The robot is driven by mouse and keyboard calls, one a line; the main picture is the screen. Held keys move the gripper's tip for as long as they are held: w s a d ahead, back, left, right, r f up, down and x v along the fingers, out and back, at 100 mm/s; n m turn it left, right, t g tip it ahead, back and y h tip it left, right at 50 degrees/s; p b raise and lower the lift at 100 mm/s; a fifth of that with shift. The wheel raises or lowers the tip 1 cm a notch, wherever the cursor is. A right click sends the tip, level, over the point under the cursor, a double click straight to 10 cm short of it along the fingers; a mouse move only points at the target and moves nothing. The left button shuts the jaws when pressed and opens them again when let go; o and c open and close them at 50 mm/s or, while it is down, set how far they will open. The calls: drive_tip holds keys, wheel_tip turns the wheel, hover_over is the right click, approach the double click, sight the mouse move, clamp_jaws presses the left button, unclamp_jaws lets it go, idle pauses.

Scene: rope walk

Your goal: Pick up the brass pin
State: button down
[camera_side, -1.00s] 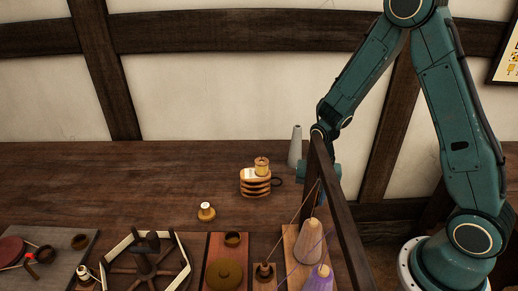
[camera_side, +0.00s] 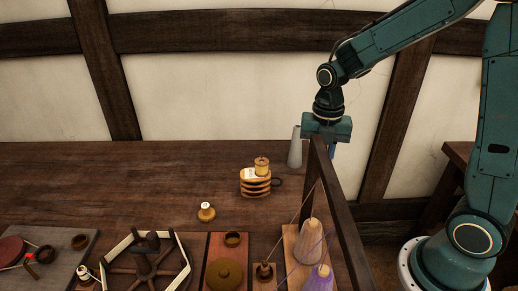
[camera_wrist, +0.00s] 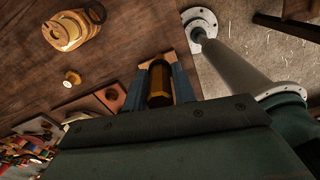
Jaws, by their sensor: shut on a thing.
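My gripper (camera_side: 327,128) is raised above the right end of the table, beside the dark upright wooden frame. In the wrist view its blue fingers (camera_wrist: 160,80) are closed on the brass pin (camera_wrist: 158,86), a short dark cylinder with brass-coloured bands. The pin is held between both fingers, with a bare patch of floor and table edge behind it. In the side view the pin is not visible, and the frame hides most of the fingers.
A dark wooden frame (camera_side: 338,215) stands just in front of my gripper. A banded wooden pot with a handle (camera_side: 255,184) and a small brass-based spool (camera_side: 206,212) are on the table (camera_side: 120,185). The table's back left is clear.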

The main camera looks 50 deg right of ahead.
drive_tip(key=shift+r, duration=3.2)
drive_tip(key=shift+w, duration=0.15)
